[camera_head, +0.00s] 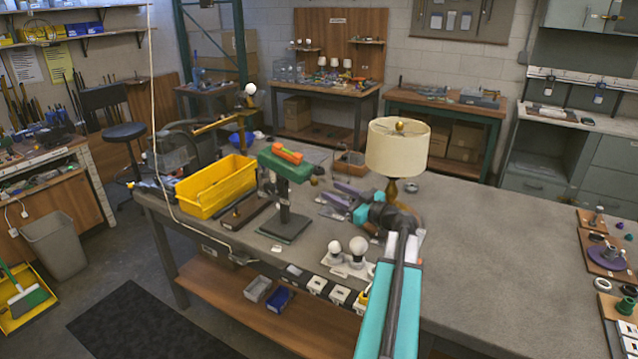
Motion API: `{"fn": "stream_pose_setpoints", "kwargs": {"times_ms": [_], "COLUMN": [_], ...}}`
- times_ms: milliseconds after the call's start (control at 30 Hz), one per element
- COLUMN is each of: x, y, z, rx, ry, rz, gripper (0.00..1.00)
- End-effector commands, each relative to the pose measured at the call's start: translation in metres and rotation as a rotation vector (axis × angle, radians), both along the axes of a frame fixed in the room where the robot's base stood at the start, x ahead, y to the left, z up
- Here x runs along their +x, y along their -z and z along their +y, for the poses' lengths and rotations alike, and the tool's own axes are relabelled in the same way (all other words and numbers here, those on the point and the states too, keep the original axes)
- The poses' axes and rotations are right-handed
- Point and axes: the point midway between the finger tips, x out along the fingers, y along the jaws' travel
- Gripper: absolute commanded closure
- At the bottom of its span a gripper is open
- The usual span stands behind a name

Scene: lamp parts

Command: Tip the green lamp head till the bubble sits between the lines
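The green lamp head (279,168) sits on top of a dark upright post (284,203) with a flat square base on the workbench. An orange level (288,154) lies along the top of the head. Its bubble and lines are too small to make out. A small brass knob (315,181) shows at the right of the head. My gripper (334,197), with purple fingers, is to the right of the head and apart from it. The fingers look spread, with nothing seen between them.
A cream-shaded lamp (397,148) stands right behind my arm's end. A yellow bin (216,187) is left of the post. White bulbs (346,248) stand at the bench's front edge. The bench (500,235) is clear to the right, up to several parts at its far right.

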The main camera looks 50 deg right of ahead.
Motion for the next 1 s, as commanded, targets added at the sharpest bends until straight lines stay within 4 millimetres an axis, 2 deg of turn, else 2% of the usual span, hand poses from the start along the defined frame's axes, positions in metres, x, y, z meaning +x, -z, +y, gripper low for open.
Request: {"fn": "stream_pose_setpoints", "kwargs": {"times_ms": [33,300,500,900,933,1000], "x": [0.009,0.047,0.064,0.068,0.068,0.068], "y": [-0.003,-0.003,-0.001,0.0,0.0,0.0], "z": [-0.001,0.0,0.0,0.001,0.001,0.001], "rx": [0.001,0.001,0.001,0.0,0.0,0.0], "ry": [-0.002,-0.002,-0.001,0.001,0.0,0.0], "rz": [0.0,0.0,0.0,0.0,0.0,0.0], "gripper": [0.6,0.6,0.6,0.6,0.62,0.74]}}
